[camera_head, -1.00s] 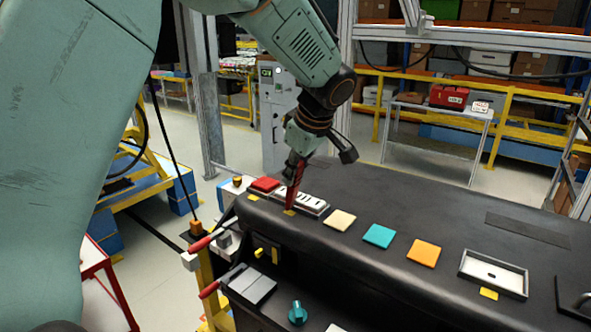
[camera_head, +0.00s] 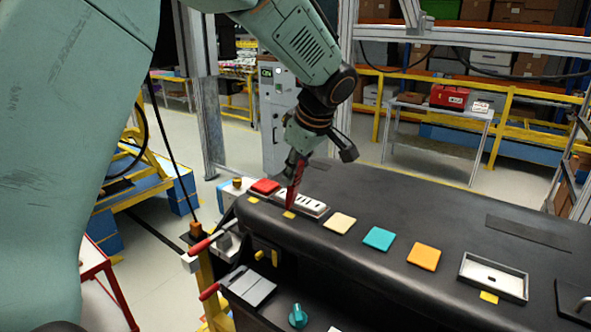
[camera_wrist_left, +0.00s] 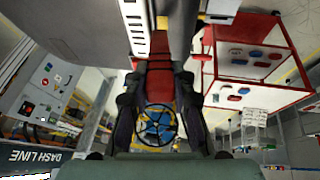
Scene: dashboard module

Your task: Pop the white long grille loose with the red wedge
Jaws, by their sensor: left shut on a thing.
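The white long grille (camera_head: 313,206) sits in the dark dashboard top near its left end, and part of it is hidden behind the wedge. It also shows at the top of the left wrist view (camera_wrist_left: 134,22). My left gripper (camera_head: 297,163) is shut on the red wedge (camera_head: 292,195) and holds it steeply tilted, tip down. The tip is at the grille's near edge, by a yellow mark; whether it touches or sits under the edge cannot be told. In the left wrist view the wedge (camera_wrist_left: 160,85) lies between the fingers of my gripper (camera_wrist_left: 160,105). My right gripper is not in view.
A red square (camera_head: 265,187) lies left of the grille. Cream (camera_head: 340,222), teal (camera_head: 379,238) and orange (camera_head: 424,256) squares lie to its right, then an empty white frame (camera_head: 494,276). Red-handled clamps (camera_head: 205,242) stand at the left front edge.

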